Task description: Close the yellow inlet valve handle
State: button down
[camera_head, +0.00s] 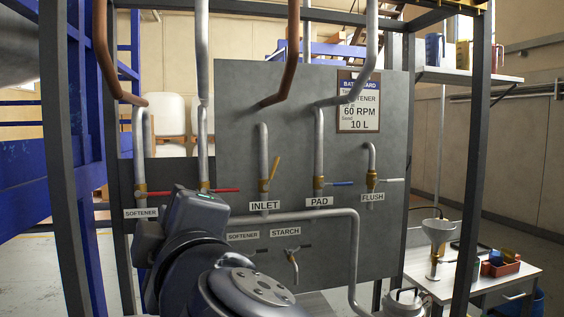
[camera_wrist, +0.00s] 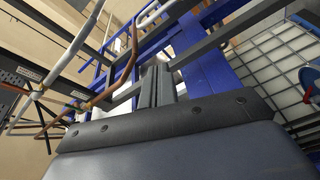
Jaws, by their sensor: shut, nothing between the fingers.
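The yellow inlet valve handle (camera_head: 275,168) is in the head view, on the vertical pipe (camera_head: 263,150) above the INLET label (camera_head: 264,206). It slants steeply up and to the right from the brass valve body (camera_head: 264,186), closer to the line of the pipe than across it. My gripper (camera_wrist: 158,82) shows in the wrist view with its two dark fingers together and nothing between them. It faces blue framework, and I cannot make out the yellow handle there. In the head view my arm stands left of and below the inlet valve, and the fingers cannot be made out.
A red handle (camera_head: 215,190) lies level left of the inlet valve. A blue handle (camera_head: 342,183) and the FLUSH handle (camera_head: 392,180) are at the right. A bent grey pipe (camera_head: 310,214) runs below. Dark frame posts (camera_head: 67,150) stand at the left.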

aim_at(266, 187)
jog(key=i+j+z, duration=0.15)
jog(key=i, duration=0.55)
jog(key=i+j+z, duration=0.15)
jog(key=i, duration=0.55)
